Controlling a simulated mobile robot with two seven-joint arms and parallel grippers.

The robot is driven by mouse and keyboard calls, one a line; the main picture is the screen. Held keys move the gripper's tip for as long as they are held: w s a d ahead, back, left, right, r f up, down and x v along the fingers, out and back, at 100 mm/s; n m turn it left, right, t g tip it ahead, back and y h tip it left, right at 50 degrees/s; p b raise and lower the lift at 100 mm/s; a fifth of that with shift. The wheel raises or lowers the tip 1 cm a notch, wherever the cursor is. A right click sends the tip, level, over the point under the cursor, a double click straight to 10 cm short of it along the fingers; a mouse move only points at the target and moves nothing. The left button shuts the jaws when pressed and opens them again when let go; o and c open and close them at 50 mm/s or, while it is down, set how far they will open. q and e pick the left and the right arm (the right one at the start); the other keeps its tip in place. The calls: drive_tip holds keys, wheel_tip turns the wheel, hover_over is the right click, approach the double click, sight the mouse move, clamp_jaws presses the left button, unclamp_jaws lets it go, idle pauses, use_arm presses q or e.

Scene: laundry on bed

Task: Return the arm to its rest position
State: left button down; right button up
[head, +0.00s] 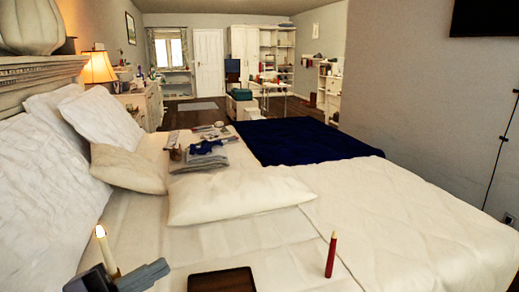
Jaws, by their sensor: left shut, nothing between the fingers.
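My left gripper (143,276) shows at the bottom left of the head view, dark grey, low over the near part of the bed. It is shut with nothing held. Its arm is mostly cut off by the frame edge. My right gripper is not in view.
A pale lit candle (105,252) stands right by the left gripper; whether they touch is unclear. A dark tray (221,281) and an upright red candle-like stick (331,255) are to the right. Pillows (235,195), folded grey cloth (200,160) and a navy blanket (300,141) lie farther back.

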use_arm(q)
drive_tip(key=a+f+n+t+y+p, duration=0.1)
drive_tip(key=a+f+n+t+y, duration=0.15)
drive_tip(key=f+n+y, duration=0.45)
drive_tip(key=a+f+n+t+y+p, duration=0.2)
drive_tip(key=f+n+t+y, duration=0.25)
drive_tip(key=n, duration=0.35)
drive_tip(key=s+f+n+g+y, duration=0.2)
drive_tip(key=s+f+n+g, duration=0.1)
drive_tip(key=s+f, duration=0.3)
drive_tip(key=s+d+f+n+g+y+p, duration=0.1)
drive_tip(key=s+f+n+g, duration=0.2)
drive_tip(key=f, duration=0.8)
drive_tip(key=s+g, duration=0.2)
drive_tip(key=s, duration=0.1)
drive_tip(key=shift+s+d+y, duration=0.2)
drive_tip(key=shift+s+y, duration=0.1)
drive_tip(key=shift+y, duration=0.05)
drive_tip(key=shift+w, duration=0.1)
